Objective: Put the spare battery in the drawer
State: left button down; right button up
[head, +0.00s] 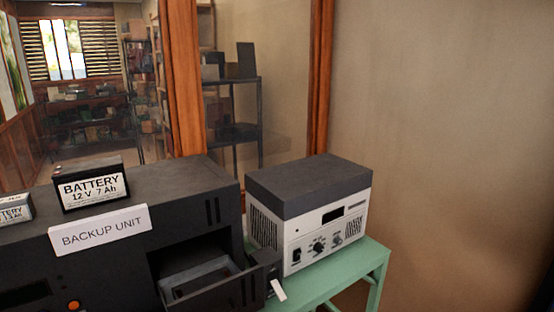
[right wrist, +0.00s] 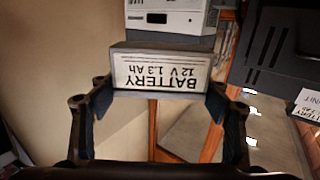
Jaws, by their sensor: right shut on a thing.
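My right gripper (right wrist: 157,102) is shut on a small dark battery with a white label (right wrist: 162,74) reading "BATTERY 12 V 1.3 Ah", upside down in the right wrist view. A finger is on each side of it. An open drawer (head: 243,291) sticks out of the dark backup unit (head: 205,178) in the head view. The visible part of its inside looks empty. A larger battery (head: 90,166) marked 12 V 7 Ah stands on top of the unit. Another battery (head: 14,212) is cut off at the left edge. My left gripper is not in view.
A white "BACKUP UNIT" sign (head: 98,229) stands on the unit's front top edge. A white device with a dark top (head: 312,188) sits right of the drawer on a green table (head: 372,262). A wall is on the right.

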jog(key=s+f, duration=0.2)
jog(key=s, duration=0.6)
jog(key=shift+f, duration=0.4)
